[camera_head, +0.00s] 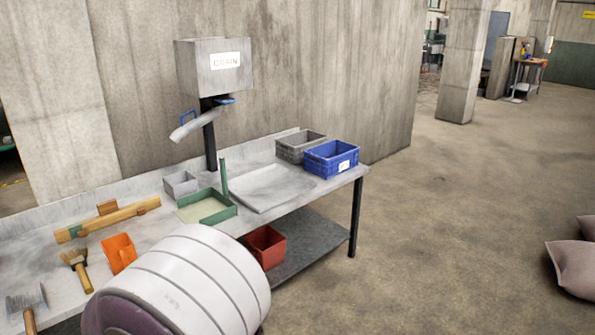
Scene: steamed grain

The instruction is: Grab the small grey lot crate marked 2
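A larger grey crate (301,146) stands at the bench's back right, behind a blue crate (331,158). I cannot make out a 2 on either grey container. The blue crate has a white label on its front, too small to read. Neither of my grippers is in view.
A grey hopper marked GRAIN (214,66) hangs above with its spout (193,127). A green tray (207,207), a flat pale tray (273,188), an orange scoop (120,254) and a brush (76,268) lie on the bench. A red bin (266,247) sits below.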

